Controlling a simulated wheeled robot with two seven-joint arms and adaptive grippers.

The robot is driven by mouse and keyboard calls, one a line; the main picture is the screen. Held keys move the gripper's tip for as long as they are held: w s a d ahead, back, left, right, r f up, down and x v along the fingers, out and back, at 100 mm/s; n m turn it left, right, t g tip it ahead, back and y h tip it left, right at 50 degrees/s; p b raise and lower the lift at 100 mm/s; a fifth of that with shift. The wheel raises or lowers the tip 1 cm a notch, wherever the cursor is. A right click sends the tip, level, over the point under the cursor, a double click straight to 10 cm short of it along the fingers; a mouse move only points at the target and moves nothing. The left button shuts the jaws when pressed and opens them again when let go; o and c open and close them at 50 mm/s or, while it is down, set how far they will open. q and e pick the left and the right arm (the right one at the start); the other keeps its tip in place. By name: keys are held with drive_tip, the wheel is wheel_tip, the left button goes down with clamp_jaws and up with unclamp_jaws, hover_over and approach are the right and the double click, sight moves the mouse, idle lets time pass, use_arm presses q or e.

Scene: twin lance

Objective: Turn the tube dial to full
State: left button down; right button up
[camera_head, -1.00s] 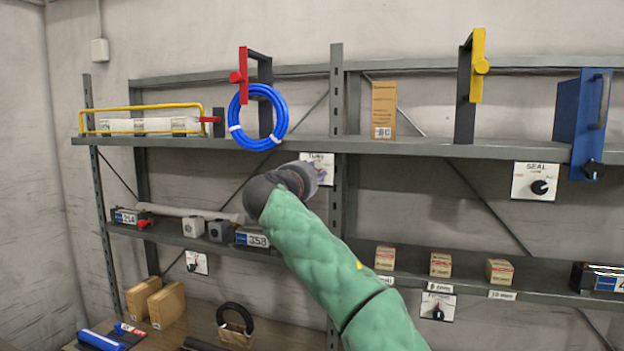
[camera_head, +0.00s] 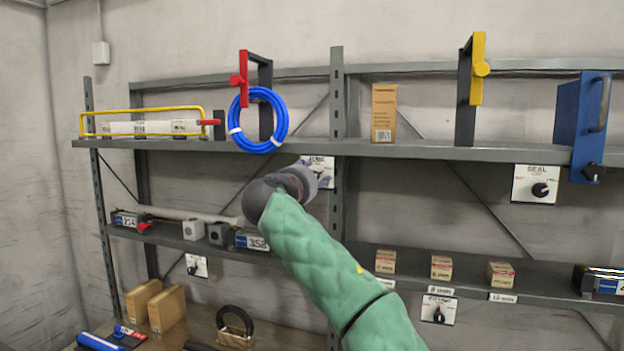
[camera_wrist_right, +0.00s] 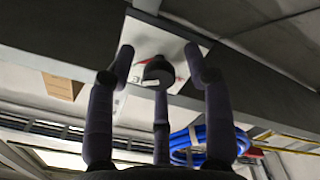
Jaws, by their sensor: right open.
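The tube dial's white plate (camera_head: 322,168) hangs below the upper shelf near the middle upright. My right arm covers part of it in the head view. In the right wrist view the plate (camera_wrist_right: 192,50) shows with its dark round knob (camera_wrist_right: 158,70). My right gripper (camera_wrist_right: 160,72) is open, with its fingers spread on both sides of the knob. I cannot tell whether the fingers touch it. In the head view the right gripper (camera_head: 306,178) is at the plate, its fingers mostly hidden. The knob's setting cannot be read. My left gripper is not in view.
A blue hose coil (camera_head: 258,120) hangs just left above the gripper. The seal dial plate (camera_head: 535,184) is at the right, and the fitting dial plate (camera_head: 438,309) is lower. The upper shelf edge (camera_head: 430,149) runs directly above the tube plate.

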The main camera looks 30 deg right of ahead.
drive_tip(key=v, duration=1.1)
drive_tip(key=shift+s+a, duration=0.25)
drive_tip(key=shift+w, duration=0.1)
